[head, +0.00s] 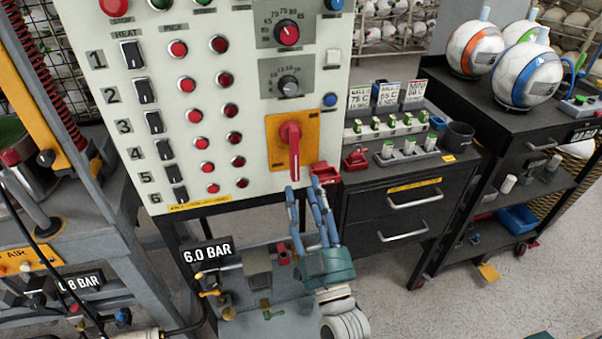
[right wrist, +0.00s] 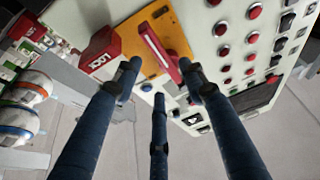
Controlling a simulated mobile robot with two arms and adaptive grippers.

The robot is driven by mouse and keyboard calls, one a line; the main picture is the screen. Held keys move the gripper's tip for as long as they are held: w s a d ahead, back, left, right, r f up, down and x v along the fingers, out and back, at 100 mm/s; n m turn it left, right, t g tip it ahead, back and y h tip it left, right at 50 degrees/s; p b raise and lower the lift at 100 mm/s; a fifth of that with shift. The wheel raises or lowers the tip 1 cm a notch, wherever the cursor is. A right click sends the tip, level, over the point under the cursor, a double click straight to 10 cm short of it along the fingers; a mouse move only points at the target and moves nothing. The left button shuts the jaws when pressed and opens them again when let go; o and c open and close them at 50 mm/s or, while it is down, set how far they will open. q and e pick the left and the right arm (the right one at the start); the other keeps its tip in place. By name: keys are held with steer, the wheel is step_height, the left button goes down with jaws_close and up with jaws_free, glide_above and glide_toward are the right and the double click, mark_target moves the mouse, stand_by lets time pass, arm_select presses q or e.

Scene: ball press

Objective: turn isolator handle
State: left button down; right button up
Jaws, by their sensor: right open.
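The red isolator handle (head: 291,150) is mounted on a yellow plate (head: 275,143) at the lower right of the white control panel. Its grip points nearly straight down in the head view. My right gripper (head: 308,190) is just below it, fingers pointing up, open and empty. In the right wrist view the handle (right wrist: 157,50) slants across the yellow plate (right wrist: 178,20), ahead of and between the open fingertips (right wrist: 159,75). I cannot tell whether a fingertip touches it. My left gripper is not in view.
A red box-like piece (head: 326,173) sits right beside the handle; it shows large and lettered in the right wrist view (right wrist: 100,55). A black drawer cabinet (head: 400,205) stands to the right. A 6.0 BAR sign (head: 208,252) and pneumatic fittings are below the panel.

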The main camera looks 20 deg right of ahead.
steer(key=v, duration=0.4)
stand_by(0.4)
steer(key=s+a+f+n+g+y, duration=0.1)
steer(key=s+f+g, duration=0.25)
steer(key=f, duration=1.05)
steer(key=s+a+f+n+g+y, duration=0.15)
steer(key=f+g, duration=0.25)
steer(key=f, duration=1.1)
steer(key=s+a+f+n+g+y, duration=0.1)
steer(key=s+f+g, duration=0.3)
steer(key=f, duration=1)
steer(key=s+d+f+g, duration=0.3)
steer(key=s+f+g, duration=0.2)
steer(key=s+f, duration=0.8)
steer(key=s+d+f+g+h, duration=0.1)
steer(key=s+d+f+g, duration=0.1)
steer(key=s, duration=0.7)
steer(key=s+d+f+g+h, duration=0.1)
steer(key=s+d+f+g, duration=0.2)
steer(key=s, duration=0.7)
step_height(320, 180, down, 3)
steer(key=shift+s+d+f, duration=0.15)
steer(key=shift+d+f, duration=0.05)
steer(key=shift+d, duration=1.05)
